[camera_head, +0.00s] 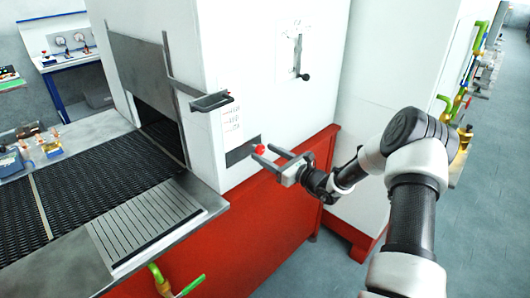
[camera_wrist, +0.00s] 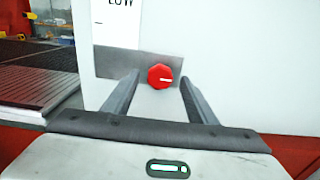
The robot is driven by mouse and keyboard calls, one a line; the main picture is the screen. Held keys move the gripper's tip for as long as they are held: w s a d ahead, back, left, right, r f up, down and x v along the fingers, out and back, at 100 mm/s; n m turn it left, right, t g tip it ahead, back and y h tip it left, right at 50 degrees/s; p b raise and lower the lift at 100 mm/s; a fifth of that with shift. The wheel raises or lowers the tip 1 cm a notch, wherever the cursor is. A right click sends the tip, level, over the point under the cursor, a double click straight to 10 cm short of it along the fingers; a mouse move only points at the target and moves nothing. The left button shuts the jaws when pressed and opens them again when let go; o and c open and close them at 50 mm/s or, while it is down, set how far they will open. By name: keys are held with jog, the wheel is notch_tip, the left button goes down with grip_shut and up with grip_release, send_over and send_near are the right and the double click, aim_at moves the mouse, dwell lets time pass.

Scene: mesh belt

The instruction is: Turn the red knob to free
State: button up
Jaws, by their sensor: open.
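The red knob (camera_head: 260,149) sits on a grey plate (camera_head: 243,151) on the white front of the machine. In the wrist view the knob (camera_wrist: 160,76) is a faceted red disc with a white mark pointing right. My gripper (camera_head: 268,155) is open in front of the knob, one finger to each side of it. In the wrist view the fingertips (camera_wrist: 160,80) frame the knob, with gaps on both sides. I cannot tell whether the tips reach past the knob's face. A label ending in "LOW" (camera_wrist: 121,4) shows above the plate; no "free" mark is readable.
A printed panel (camera_head: 232,122) and a grey handle bracket (camera_head: 211,101) are above the knob. A lever (camera_head: 303,74) is higher on the right. The mesh belt (camera_head: 100,200) runs into the machine at left. A red base (camera_head: 262,225) lies below. Floor at right is clear.

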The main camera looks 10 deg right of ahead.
jog(key=shift+w+a, duration=0.35)
jog(key=shift+w, duration=0.1)
jog(key=c, duration=1.1)
jog(key=shift+o, duration=0.2)
